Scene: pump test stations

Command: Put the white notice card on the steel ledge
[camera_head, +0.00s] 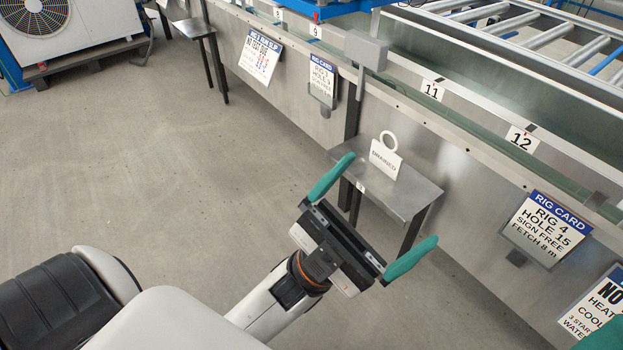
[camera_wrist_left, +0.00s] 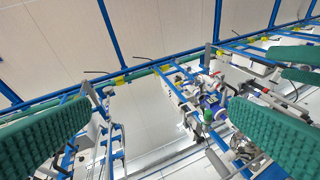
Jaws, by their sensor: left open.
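A white notice card (camera_head: 386,162) with a ring-shaped handle on top and the word DRAINED stands upright on a steel ledge (camera_head: 412,198) fixed along the metal wall. My left gripper (camera_head: 391,198) is open and empty, its two teal fingers spread wide. In the head view it appears in front of and below the ledge, apart from the card. Its fingers also show in the left wrist view (camera_wrist_left: 160,135), with neither card nor ledge between them. A teal part of my right gripper (camera_head: 606,337) shows at the lower right edge; the rest is hidden.
Another steel ledge (camera_head: 193,27) stands farther back on the left. Rig cards (camera_head: 546,227) and a notice (camera_head: 260,57) hang on the wall. Rollers (camera_head: 530,33) lie above the wall. A white fan unit (camera_head: 70,25) stands at the upper left. The grey floor (camera_head: 170,170) is clear.

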